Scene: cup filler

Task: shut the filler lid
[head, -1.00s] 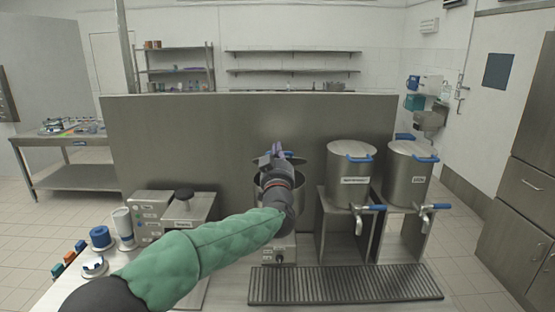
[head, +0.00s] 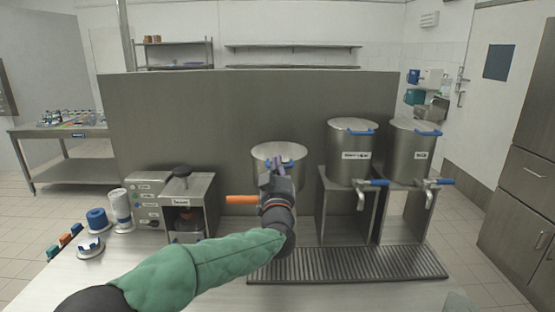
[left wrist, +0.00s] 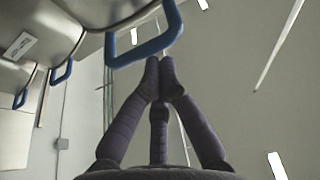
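A round steel pot (head: 262,153) stands in the middle with a blue handle at its upper front. It looks like the filler, and the pale round face at its top looks like its lid, but I cannot tell how far it is open. My left gripper (head: 272,166) is in front of it, close to the blue handle. In the left wrist view the handle (left wrist: 145,48) hangs just beyond my fingertips (left wrist: 160,72), which are together. I see nothing held between them. My arm hides the pot's lower part. My right gripper is not in view.
Two steel tanks (head: 353,150) (head: 413,155) with blue taps stand on the right behind a drain grate (head: 345,264). An orange bar (head: 242,199) sticks out left of my gripper.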

